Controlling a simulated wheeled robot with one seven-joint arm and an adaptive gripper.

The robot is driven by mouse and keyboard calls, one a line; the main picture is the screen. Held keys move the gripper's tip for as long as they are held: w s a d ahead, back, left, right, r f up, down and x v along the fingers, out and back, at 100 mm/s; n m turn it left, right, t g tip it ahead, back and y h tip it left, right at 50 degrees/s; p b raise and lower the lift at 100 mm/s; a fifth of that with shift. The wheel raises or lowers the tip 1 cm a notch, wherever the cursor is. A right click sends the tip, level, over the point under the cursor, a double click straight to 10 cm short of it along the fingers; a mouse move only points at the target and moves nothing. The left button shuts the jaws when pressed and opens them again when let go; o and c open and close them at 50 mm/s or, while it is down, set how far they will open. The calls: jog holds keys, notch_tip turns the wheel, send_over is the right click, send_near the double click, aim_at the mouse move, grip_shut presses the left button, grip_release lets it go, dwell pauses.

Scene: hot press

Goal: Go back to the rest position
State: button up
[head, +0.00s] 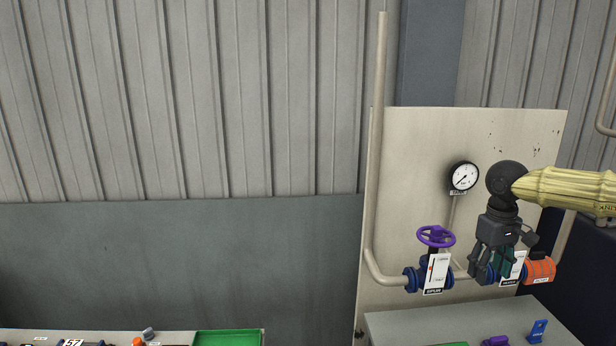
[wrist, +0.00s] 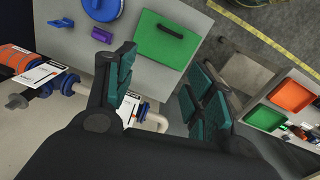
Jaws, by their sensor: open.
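My gripper (head: 493,265) hangs pointing down at the right of the head view, in front of the pipe panel (head: 535,140). Its teal-padded fingers stand apart in the wrist view (wrist: 165,95), and nothing shows between them. In the head view it covers part of the pipe between the purple handwheel valve (head: 436,237) and the orange fitting (head: 540,271). My yellow-sleeved arm comes in from the right edge.
A round gauge (head: 464,176) is on the panel. A grey bench (head: 400,325) stands below it; the wrist view shows a green plate (wrist: 168,48) and a blue round lid (wrist: 102,8) on it. A green tray (head: 228,338) lies at lower left. The wall at left is clear.

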jog(key=s+a+f+m+t+h, duration=0.15)
jog(key=a+f, duration=0.25)
jog(key=f, duration=0.6)
jog(key=s+a+f+t+h, duration=0.1)
jog(key=a+f+h, duration=0.15)
jog(key=f, duration=0.75)
jog(key=s+a+f+m+t+h, duration=0.15)
jog(key=a+f, duration=0.25)
jog(key=f, duration=0.6)
jog(key=s+a+f+n+y, duration=0.1)
jog(key=s+a+f+y, duration=0.45)
jog(key=s+f, duration=0.75)
jog(key=s+a+f+g, duration=0.2)
jog(key=s, duration=0.9)
jog(key=s+a+f+g, duration=0.1)
jog(key=s+a+g, duration=0.1)
jog(key=s, duration=1)
notch_tip(320, 180, down, 15)
jog(key=w+b, duration=0.1)
jog(key=b, duration=1.4)
jog(key=shift+a+m+y, duration=0.2)
jog(key=shift+m+y, duration=0.1)
jog(key=shift+m, duration=0.1)
